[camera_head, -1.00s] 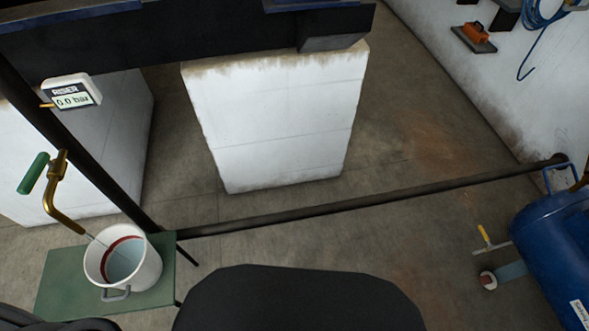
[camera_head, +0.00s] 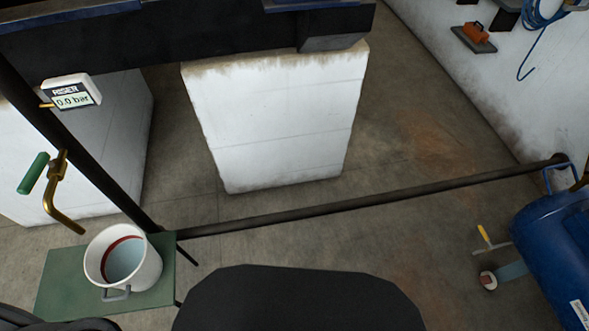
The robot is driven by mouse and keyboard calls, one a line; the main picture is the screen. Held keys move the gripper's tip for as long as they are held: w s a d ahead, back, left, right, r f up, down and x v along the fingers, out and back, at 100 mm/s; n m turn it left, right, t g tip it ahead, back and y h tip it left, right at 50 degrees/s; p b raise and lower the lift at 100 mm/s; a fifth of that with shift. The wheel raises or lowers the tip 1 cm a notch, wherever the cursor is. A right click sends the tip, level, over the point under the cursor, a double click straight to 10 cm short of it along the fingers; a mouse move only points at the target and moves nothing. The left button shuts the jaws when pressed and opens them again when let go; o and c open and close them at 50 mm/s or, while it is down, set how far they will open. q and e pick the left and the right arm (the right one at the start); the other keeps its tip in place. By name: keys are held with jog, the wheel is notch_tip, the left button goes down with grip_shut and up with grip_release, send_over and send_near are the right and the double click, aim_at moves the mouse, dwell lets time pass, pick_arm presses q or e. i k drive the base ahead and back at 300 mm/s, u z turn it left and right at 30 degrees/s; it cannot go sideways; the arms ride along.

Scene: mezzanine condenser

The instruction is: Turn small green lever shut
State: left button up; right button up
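The small green lever (camera_head: 33,173) sits on a brass valve (camera_head: 56,167) at the left, fixed to the dark vertical pipe. Its handle slants down to the left. A curved brass spout (camera_head: 62,211) hangs below the valve, with its end above and left of a white bucket (camera_head: 142,270). No stream shows from the spout. The bucket has a red band inside and holds pale bluish water. A display marked RISER (camera_head: 71,92) above the lever reads 0.0 bar. Neither of my grippers is in view.
The bucket stands on a green stand (camera_head: 62,282). A dark pipe (camera_head: 340,205) runs low across the floor. White blocks (camera_head: 275,120) stand behind it. A blue tank (camera_head: 560,250) with a yellow-handled valve (camera_head: 484,234) is at the right. The middle floor is open.

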aim_at(27, 185)
jog(key=u, duration=1.55)
